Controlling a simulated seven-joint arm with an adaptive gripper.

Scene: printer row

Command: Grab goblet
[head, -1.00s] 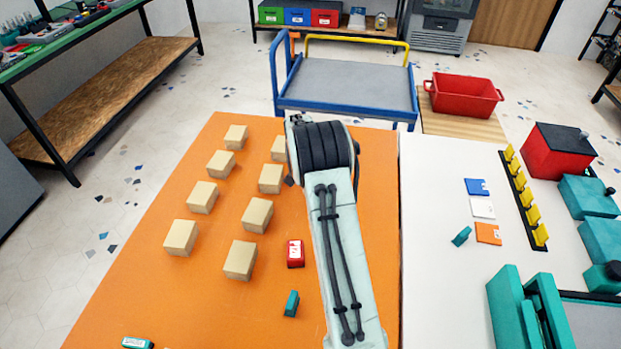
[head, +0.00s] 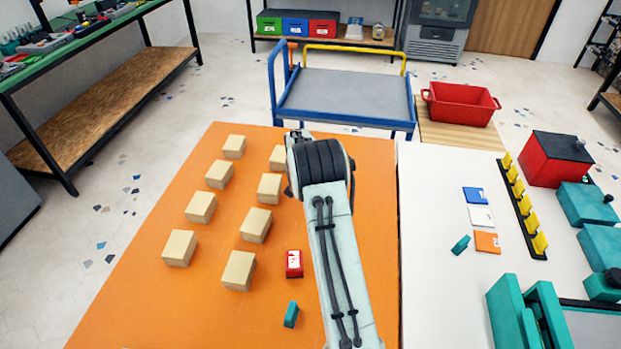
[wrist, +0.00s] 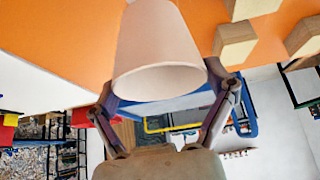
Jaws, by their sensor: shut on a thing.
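In the wrist view a pale pinkish-white, tapering goblet (wrist: 155,42) sits between the fingers of my gripper (wrist: 163,82). Its wide round end faces the camera, and its narrower part runs off the top edge of the picture. My gripper is shut on it, with one dark finger on each side. In the head view my arm covers both the gripper and the goblet, over the right part of the orange table (head: 200,325).
Several tan blocks (head: 238,270) stand in two rows left of my arm. A red box (head: 294,264) and a teal item (head: 291,314) lie close beside it. A white table (head: 430,220) adjoins on the right. A blue cart (head: 350,90) stands behind.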

